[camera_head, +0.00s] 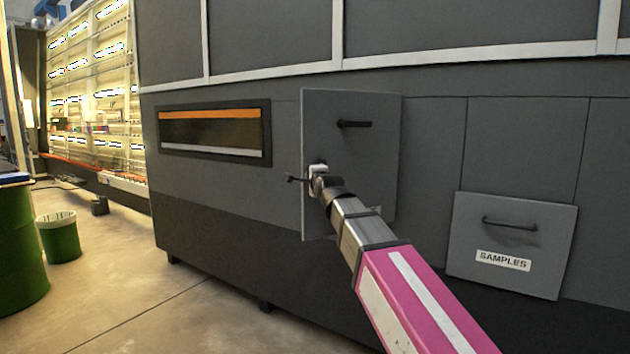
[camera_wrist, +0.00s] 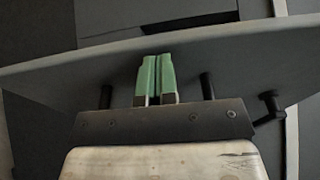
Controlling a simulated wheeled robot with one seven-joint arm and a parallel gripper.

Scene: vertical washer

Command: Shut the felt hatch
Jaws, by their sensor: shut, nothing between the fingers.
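A grey hatch panel (camera_head: 375,165) with a black bar handle (camera_head: 353,124) stands in front of the dark machine wall, apparently swung out from it. No label shows on it, so I cannot confirm it is the felt hatch. My gripper (camera_head: 294,180) is at the panel's lower left, near its left edge. In the wrist view, the two green fingertips (camera_wrist: 155,72) are together with nothing between them. The grey panel (camera_wrist: 60,82) spans that view close to the fingers. I cannot tell whether they touch it.
A second grey panel labelled SAMPLES (camera_head: 515,245), with a black handle, sits lower right. A slot window with an orange strip (camera_head: 210,114) is left of the hatch. A green bin (camera_head: 60,240) and green drum (camera_head: 18,245) stand far left. The floor (camera_head: 150,290) before the machine is clear.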

